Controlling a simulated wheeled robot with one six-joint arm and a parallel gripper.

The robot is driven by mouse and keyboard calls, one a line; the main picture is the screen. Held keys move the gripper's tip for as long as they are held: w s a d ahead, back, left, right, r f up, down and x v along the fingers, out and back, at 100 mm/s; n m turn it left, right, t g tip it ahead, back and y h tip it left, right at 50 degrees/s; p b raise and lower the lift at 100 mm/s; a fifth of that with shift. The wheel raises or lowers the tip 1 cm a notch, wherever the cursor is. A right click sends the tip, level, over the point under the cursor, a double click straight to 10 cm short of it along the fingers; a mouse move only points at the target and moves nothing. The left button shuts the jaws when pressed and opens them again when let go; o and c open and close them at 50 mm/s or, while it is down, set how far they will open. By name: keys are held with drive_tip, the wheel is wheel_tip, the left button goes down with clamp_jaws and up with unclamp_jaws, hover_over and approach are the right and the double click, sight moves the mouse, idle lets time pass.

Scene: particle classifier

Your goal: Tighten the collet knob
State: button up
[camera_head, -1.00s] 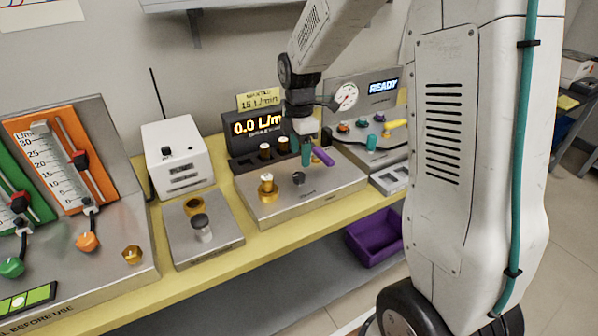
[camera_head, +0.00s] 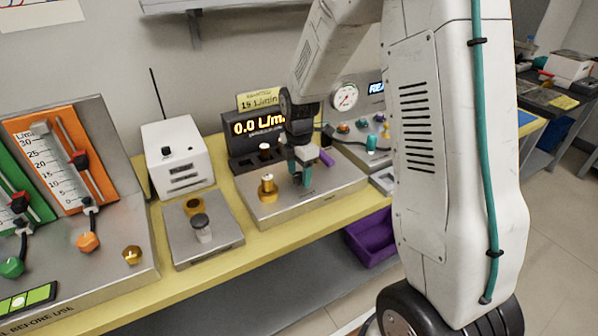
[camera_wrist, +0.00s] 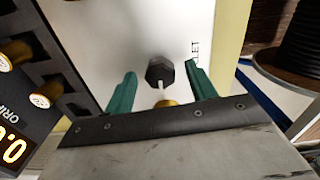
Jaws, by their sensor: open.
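A dark hexagonal knob (camera_wrist: 160,72), which looks like the collet knob, stands on the pale metal panel in the wrist view. My gripper (camera_wrist: 161,69) is open, with one teal finger on each side of the knob and clear gaps between. In the head view my gripper (camera_head: 300,180) points down over the metal box (camera_head: 325,195), and its fingers hide the knob. A brass part (camera_wrist: 167,103) with a pale pin shows just below the knob in the wrist view. A brass post (camera_head: 267,187) with a white top stands left of my fingers in the head view.
A purple part (camera_head: 326,158) is close to the right of my gripper. A dark display (camera_head: 258,128) reading 0.0 stands behind. A small plate with a clear vial (camera_head: 202,228) lies to the left. A purple bin (camera_head: 368,240) is below the bench's yellow edge.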

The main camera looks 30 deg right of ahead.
drive_tip(key=c, duration=1)
